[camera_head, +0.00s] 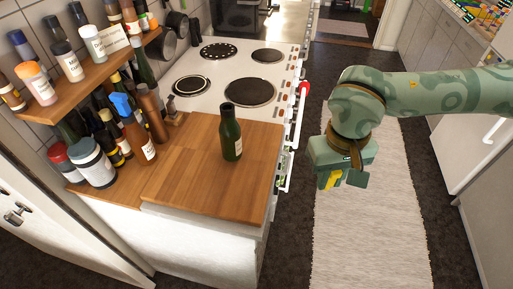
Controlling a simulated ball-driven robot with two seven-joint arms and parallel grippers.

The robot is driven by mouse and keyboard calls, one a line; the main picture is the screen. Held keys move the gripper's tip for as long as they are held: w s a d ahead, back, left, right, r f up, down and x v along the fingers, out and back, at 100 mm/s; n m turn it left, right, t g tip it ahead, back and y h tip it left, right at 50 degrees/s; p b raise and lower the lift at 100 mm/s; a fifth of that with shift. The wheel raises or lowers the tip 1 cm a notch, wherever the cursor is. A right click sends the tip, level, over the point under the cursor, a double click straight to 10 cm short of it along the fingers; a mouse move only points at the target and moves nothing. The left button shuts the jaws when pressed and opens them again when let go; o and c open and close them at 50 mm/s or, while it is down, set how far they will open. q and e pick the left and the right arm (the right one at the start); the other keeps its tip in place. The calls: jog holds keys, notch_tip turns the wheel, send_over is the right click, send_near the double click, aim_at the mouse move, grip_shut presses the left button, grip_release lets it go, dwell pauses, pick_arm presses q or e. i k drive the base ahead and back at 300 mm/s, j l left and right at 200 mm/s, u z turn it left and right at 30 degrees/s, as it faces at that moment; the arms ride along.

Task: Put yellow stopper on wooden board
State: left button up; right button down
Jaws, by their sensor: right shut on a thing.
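The yellow stopper (331,181) shows as a small yellow piece at the fingers of my right gripper (341,180). My right gripper is shut on it and hides part of it. The gripper is above the floor runner, to the right of the wooden board and apart from it. The wooden board (220,184) lies at the near end of the cooker. A dark green bottle (231,137) stands upright on the board, near its middle. My left gripper is not in view.
The white cooker (215,70) with several dark hotplates lies beyond the board. Several bottles and jars, including a white jar (92,164), crowd the counter at left under a wooden shelf (72,92). The board is bare around the green bottle.

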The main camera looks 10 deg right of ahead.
aim_at(226, 192)
jog(key=i+j+z, duration=0.2)
jog(key=j+z, duration=0.25)
jog(key=j, duration=0.3)
jog(key=j+z, duration=0.45)
jog(key=j, duration=1.05)
jog(key=i, duration=0.05)
